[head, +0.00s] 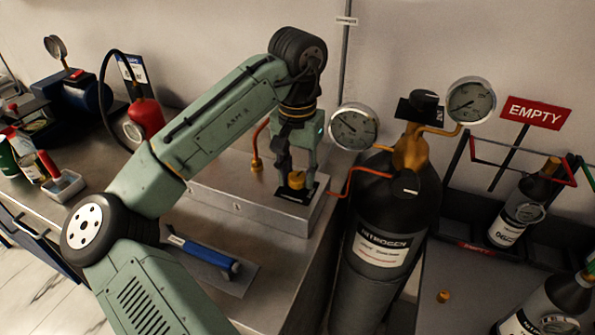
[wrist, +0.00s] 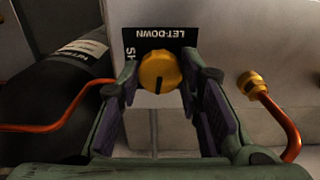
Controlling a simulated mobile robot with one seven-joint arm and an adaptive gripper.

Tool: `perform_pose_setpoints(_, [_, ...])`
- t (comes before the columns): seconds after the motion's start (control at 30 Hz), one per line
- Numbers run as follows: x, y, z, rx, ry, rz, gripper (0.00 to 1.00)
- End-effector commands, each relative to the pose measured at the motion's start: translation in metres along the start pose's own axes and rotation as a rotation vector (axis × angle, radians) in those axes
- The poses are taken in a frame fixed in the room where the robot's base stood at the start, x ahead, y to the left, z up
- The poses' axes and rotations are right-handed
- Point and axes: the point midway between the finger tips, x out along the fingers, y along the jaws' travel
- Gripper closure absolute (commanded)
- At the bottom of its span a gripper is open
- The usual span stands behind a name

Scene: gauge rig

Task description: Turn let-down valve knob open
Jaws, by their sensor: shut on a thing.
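The let-down valve knob (head: 296,180) is yellow and stands on top of the grey metal box (head: 235,205). In the wrist view the knob (wrist: 158,70) shows a dark pointer line toward the bottom of the picture. Its black label (wrist: 160,38) reads "LET-DOWN", upside down, with more lettering partly hidden by a finger. My gripper (head: 297,168) points down over the box, with its fingers on both sides of the knob. In the wrist view my gripper (wrist: 162,84) is shut on the knob.
A black nitrogen cylinder (head: 385,225) with two gauges (head: 353,126) stands right of the box. An orange tube (head: 350,180) runs from it toward the box. A brass fitting (head: 256,164) is left of the knob. A blue-handled tool (head: 205,252) lies in front of the box.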

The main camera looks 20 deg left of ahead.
Motion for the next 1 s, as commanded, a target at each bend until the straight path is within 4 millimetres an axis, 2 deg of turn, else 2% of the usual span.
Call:
perform_pose_setpoints(0.33, [-0.0007, -0.0005, -0.0003, -0.15, 0.002, -0.001, 0.95])
perform_pose_setpoints(0.9, [-0.0006, -0.0006, -0.0003, -0.18, 0.002, -0.001, 0.95])
perform_pose_setpoints(0.93, [-0.0006, -0.0006, -0.0003, -0.18, 0.002, -0.001, 0.66])
perform_pose_setpoints(1.0, [-0.0006, -0.0005, -0.0003, -0.179, 0.002, -0.001, 0.62])
